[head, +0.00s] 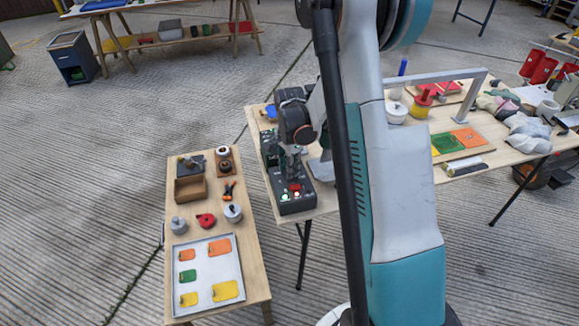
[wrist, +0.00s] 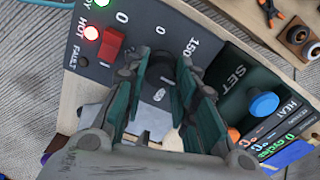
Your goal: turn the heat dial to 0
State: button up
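In the wrist view, my gripper (wrist: 162,75) has its teal fingers on either side of the dark heat dial (wrist: 158,84). A small white mark shows on the dial. The fingertips are close to the dial, and I cannot tell whether they touch it. The printed 0 (wrist: 160,30) is beyond the dial and the 150 (wrist: 191,48) is to its upper right. The fingers hide part of the dial's sides. In the head view, my gripper (head: 292,165) is low over the dark control box (head: 297,203); the dial is not clear there.
A blue knob (wrist: 263,103) is on the right. A low bench with a grey tray (head: 208,272) stands left of the box's table.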

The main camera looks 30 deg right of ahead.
jog(key=shift+n, duration=0.3)
jog(key=n+b, duration=0.1)
jog(key=n, duration=0.4)
jog(key=shift+n, duration=0.3)
jog(key=n, duration=1.1)
jog(key=shift+n+b, duration=0.4)
jog(key=n, duration=0.5)
jog(key=shift+n, duration=0.4)
jog(key=o, duration=1.1)
